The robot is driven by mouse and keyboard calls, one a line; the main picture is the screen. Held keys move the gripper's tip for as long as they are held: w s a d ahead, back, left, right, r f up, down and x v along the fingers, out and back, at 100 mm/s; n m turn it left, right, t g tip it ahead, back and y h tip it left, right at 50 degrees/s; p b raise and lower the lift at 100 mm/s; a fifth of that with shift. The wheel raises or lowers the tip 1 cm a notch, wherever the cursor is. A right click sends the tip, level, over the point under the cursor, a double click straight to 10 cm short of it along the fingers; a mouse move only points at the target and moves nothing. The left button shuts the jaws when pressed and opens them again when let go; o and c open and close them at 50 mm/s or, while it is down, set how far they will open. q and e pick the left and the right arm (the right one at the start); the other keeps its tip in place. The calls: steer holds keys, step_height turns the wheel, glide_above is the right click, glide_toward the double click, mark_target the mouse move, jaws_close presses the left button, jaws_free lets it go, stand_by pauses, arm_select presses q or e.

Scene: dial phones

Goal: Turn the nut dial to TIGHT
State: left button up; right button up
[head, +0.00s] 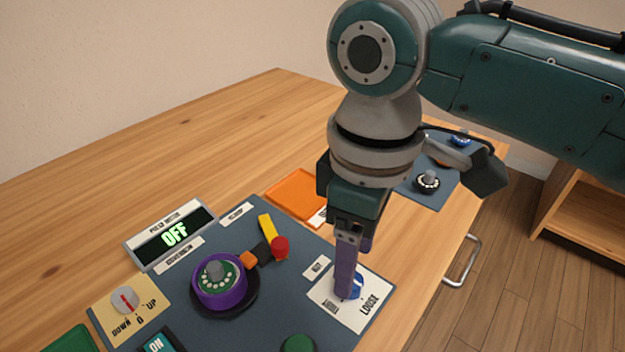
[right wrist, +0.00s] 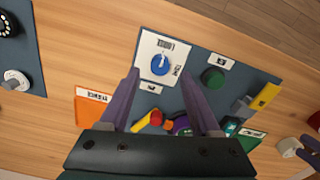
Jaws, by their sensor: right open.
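The nut dial (head: 358,286) is a blue knob on a white plate with a small NUT label beside it. LOOSE is readable in the head view; the other word is partly hidden. In the right wrist view the knob (right wrist: 160,65) has a white mark that seems to point up, towards the plate's upper label. My right gripper (head: 352,292) points down over the dial, and a purple finger hides part of the knob. In the right wrist view my right gripper (right wrist: 160,77) is open, its fingers apart and nothing between them. Contact with the knob cannot be told.
A purple phone dial (head: 220,280), a red-tipped lever (head: 279,248), a green knob (head: 299,345) and an OFF display (head: 172,235) are close by on the panel. An orange plate (head: 296,192) lies behind. Bare wood (head: 130,190) is free at the back left.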

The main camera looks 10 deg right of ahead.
mark_target(357, 290)
steer(key=shift+f+b, duration=0.4)
steer(key=shift+f, duration=1.6)
jaws_close()
